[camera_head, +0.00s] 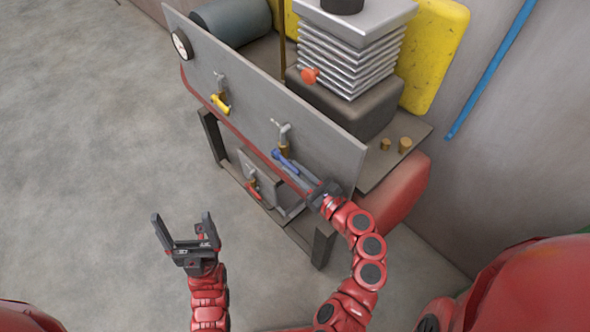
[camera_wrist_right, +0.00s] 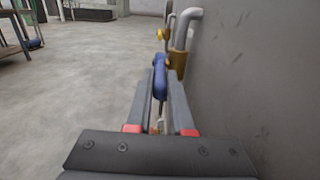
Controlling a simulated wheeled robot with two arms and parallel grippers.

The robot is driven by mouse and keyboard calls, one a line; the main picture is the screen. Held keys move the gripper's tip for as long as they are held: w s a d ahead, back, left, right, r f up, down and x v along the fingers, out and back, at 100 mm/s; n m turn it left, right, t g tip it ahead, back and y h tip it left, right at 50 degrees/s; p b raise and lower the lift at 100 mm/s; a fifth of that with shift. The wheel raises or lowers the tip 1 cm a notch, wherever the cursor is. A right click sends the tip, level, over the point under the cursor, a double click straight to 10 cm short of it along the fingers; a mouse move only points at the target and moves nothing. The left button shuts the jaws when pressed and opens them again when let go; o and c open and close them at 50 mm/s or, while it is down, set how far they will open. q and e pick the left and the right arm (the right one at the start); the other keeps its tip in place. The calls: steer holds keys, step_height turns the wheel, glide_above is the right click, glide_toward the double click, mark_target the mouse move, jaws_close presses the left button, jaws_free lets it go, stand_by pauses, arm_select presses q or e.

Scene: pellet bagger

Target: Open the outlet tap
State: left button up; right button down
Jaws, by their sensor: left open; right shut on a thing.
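A tap with a blue handle (camera_head: 284,160) sits on the grey panel (camera_head: 330,158), below a bent metal pipe (camera_head: 284,131). My right gripper (camera_head: 293,172) is at the blue handle, shut on it. In the right wrist view the blue handle (camera_wrist_right: 160,80) lies between the two fingers, with a brass fitting (camera_wrist_right: 177,62) and the pipe (camera_wrist_right: 187,27) just beyond. A second tap with a yellow handle (camera_head: 220,103) is further left on the panel. My left gripper (camera_head: 182,220) is open and empty, over the floor. Which tap is the outlet is not marked.
A round gauge (camera_head: 181,45) is at the panel's left end. A red handle (camera_head: 254,192) sits low beneath the panel. Behind stand a ribbed metal block (camera_head: 350,55) and a yellow panel (camera_head: 433,50). The floor (camera_head: 90,170) at left is clear.

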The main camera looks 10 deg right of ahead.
mark_target(294, 169)
stand_by(0.9)
step_height(294, 169, up, 4)
steer(key=g+p, duration=0.1)
steer(key=p, duration=0.5)
steer(key=g+h+p, duration=0.1)
steer(key=p, duration=0.5)
steer(key=shift+w+a+f+h+p, duration=0.1)
steer(key=shift+a+f+h+p, duration=0.05)
steer(key=shift+f+h+p, duration=0.15)
steer(key=g+p, duration=0.1)
steer(key=p, duration=0.3)
steer(key=r+g+h+p, duration=0.1)
steer(key=p, duration=0.3)
steer(key=g+h+p, duration=0.1)
steer(key=p, duration=0.4)
steer(key=shift+w+a+r, duration=0.2)
steer(key=shift+w+a, duration=0.05)
steer(key=shift+w, duration=0.15)
steer(key=shift+w+f+g+h+p, duration=0.1)
steer(key=shift+f+g+h+p, duration=0.2)
steer(key=shift+p, duration=0.65)
steer(key=shift+r, duration=0.1)
steer(key=c, duration=0.8)
jaws_free()
